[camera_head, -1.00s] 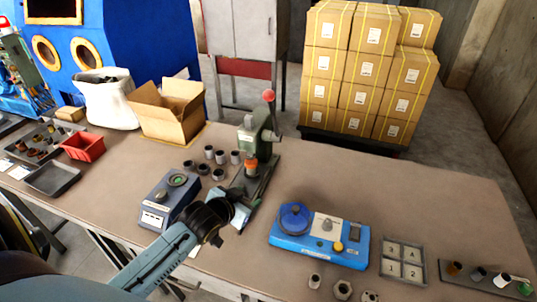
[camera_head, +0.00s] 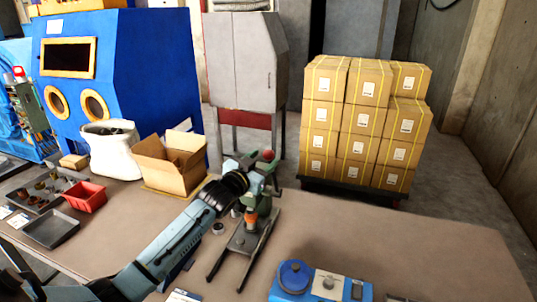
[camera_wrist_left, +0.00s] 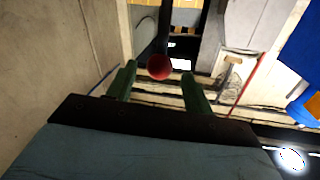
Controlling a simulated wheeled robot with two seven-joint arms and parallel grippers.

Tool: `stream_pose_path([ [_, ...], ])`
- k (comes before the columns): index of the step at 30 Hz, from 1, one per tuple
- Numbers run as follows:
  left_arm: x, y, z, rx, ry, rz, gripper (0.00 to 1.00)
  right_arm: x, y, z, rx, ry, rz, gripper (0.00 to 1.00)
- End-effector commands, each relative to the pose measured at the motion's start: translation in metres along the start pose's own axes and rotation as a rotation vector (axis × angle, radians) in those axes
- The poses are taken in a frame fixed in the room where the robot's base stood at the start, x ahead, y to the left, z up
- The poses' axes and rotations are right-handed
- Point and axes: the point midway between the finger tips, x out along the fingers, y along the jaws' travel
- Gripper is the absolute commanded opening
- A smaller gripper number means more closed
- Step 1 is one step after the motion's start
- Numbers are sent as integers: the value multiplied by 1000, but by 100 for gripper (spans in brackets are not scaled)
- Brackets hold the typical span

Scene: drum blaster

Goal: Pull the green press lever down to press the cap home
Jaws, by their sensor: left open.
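The green press (camera_head: 262,187) stands on the workbench, its dark base (camera_head: 243,238) towards me. An orange piece (camera_head: 250,218) sits under its head. The lever's red ball knob (camera_head: 268,155) shows at the top of the press. My left gripper (camera_head: 262,164) is at the knob, its arm reaching in from the lower left and covering part of the press. In the left wrist view the knob (camera_wrist_left: 159,67) lies between the two open green fingers (camera_wrist_left: 159,86), with a gap on each side. The cap cannot be told for certain. My right gripper is out of view.
A blue device (camera_head: 320,284) sits to the right of the press. An open cardboard box (camera_head: 170,165), a white sack (camera_head: 110,150) and a red bin (camera_head: 86,197) stand to the left. Stacked cartons (camera_head: 365,125) are on the floor behind.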

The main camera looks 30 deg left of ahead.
Motion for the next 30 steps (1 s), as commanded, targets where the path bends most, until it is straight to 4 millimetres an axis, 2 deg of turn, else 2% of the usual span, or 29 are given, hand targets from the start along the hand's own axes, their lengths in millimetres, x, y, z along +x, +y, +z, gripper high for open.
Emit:
stream_pose_path([
  [3,18,0,-1,-1,1,0,52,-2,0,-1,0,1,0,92],
  [9,35,0,0,0,0,0,52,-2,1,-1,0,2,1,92],
  [21,40,1,0,1,-1,1,52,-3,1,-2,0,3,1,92],
  [30,39,0,0,1,-1,1,12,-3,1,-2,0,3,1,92],
])
